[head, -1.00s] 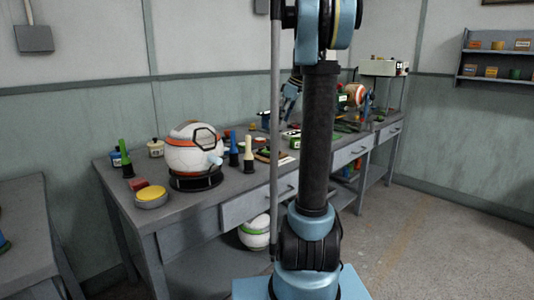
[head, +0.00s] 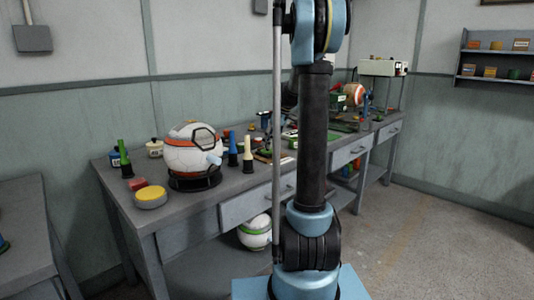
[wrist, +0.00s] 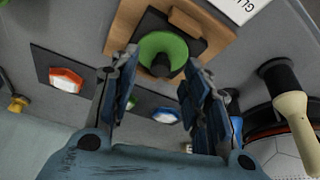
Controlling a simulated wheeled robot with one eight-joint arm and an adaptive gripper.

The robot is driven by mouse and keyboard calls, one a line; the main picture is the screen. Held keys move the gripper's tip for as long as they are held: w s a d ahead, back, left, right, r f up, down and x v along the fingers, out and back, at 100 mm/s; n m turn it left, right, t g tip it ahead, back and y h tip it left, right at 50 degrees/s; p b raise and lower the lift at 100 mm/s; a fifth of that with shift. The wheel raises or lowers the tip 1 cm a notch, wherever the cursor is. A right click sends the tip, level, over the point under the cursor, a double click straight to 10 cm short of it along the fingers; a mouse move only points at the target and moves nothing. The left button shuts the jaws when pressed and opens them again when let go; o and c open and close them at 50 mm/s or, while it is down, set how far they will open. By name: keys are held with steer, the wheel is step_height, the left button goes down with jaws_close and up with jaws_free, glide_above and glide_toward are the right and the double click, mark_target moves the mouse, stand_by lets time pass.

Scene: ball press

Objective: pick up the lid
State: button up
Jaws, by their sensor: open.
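A round green piece (wrist: 153,43) with a dark knob (wrist: 162,66) sits on a black square plate on a wooden board (wrist: 124,24) in the wrist view. It may be the lid, but no label on it shows. My gripper (wrist: 160,75) is open and empty, with one finger on each side below the green piece. The green piece lies beyond and roughly between the fingertips; I cannot tell how far off it is. In the head view my own arm hides the gripper fingers.
A black stand with a cream top (wrist: 292,108) is right of the gripper. Orange (wrist: 66,79) and blue-white (wrist: 165,115) pieces lie on dark panels.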

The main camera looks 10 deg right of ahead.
steer(key=shift+x, duration=0.9)
steer(key=c, duration=1)
steer(key=shift+o, duration=0.2)
steer(key=shift+r, duration=0.15)
